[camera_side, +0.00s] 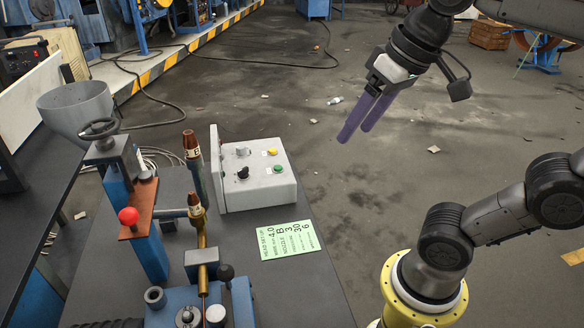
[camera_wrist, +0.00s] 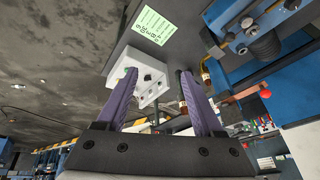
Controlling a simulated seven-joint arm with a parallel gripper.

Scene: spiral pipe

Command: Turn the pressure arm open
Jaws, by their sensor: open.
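My gripper (camera_side: 356,133) has two purple fingers and hangs in the air at the upper right of the side view, apart from the machine and holding nothing. In the wrist view its fingers (camera_wrist: 158,74) stand apart. The blue spiral pipe machine (camera_side: 150,245) is at the lower left of the side view. It carries a lever with a black ball knob (camera_side: 225,272) near the front and a red ball knob (camera_side: 128,216) on its blue post. I cannot tell for certain which part is the pressure arm. The red knob also shows in the wrist view (camera_wrist: 265,93).
A grey control box (camera_side: 252,180) with knobs and buttons stands behind a green label (camera_side: 288,241) on the dark table (camera_side: 300,290). Upright nozzles with brown tips (camera_side: 191,145) stand left of the box. Air around my gripper is clear.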

